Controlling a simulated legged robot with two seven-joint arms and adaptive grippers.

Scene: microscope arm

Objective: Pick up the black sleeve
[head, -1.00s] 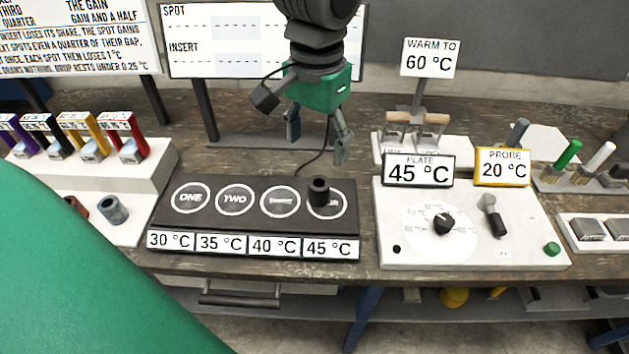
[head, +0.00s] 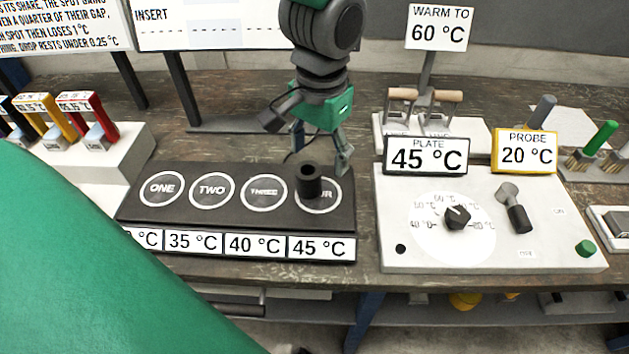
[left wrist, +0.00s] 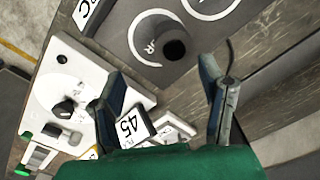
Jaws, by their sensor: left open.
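The black sleeve (head: 309,181) is a short dark cylinder with a hole in its top. It stands upright on the ring marked FOUR of the dark plate (head: 150,213), over the 45 °C label. In the left wrist view the sleeve (left wrist: 174,48) shows at the upper middle, beyond the fingertips. My left gripper (head: 320,150) hangs above and behind the sleeve in the head view. Its fingers are spread with nothing between them, and it also shows in the left wrist view (left wrist: 162,70). Contact with the sleeve cannot be made out. My right gripper is not in view.
A white control box (head: 400,258) with a dial (head: 457,217) and a lever (head: 514,208) stands right of the plate. The 45 °C sign (head: 427,156) rises at its back. Rings ONE, TWO and THREE are bare. Coloured tools (head: 78,118) stand at the left.

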